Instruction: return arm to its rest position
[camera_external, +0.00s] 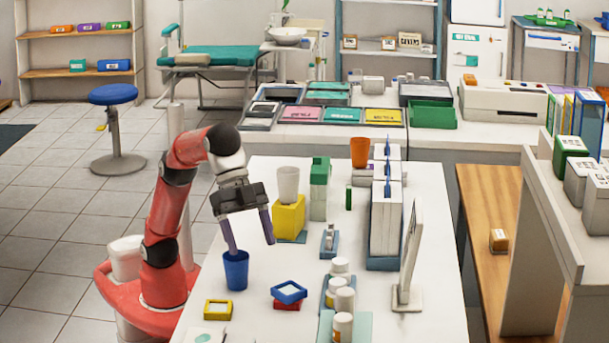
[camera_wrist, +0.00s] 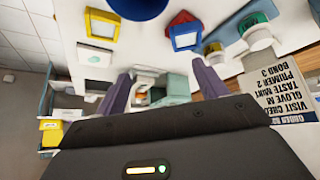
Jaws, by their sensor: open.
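My arm reaches over the left side of the white table (camera_external: 398,325), with my gripper (camera_external: 252,246) pointing down. In the wrist view my gripper (camera_wrist: 160,82) has its two purple fingers well apart and nothing between them. In the external view the left fingertip overlaps the rim of a blue cup (camera_external: 236,272); I cannot tell whether they touch. A blue cup (camera_wrist: 138,7) also shows at the top edge of the wrist view.
A yellow block (camera_external: 289,217) with a pale cup (camera_external: 288,183) stands behind my gripper. A yellow-framed box (camera_external: 218,310), a blue-framed box (camera_external: 289,291) and several white bottles (camera_external: 344,301) stand in front. A white upright panel (camera_external: 410,260) stands to the right.

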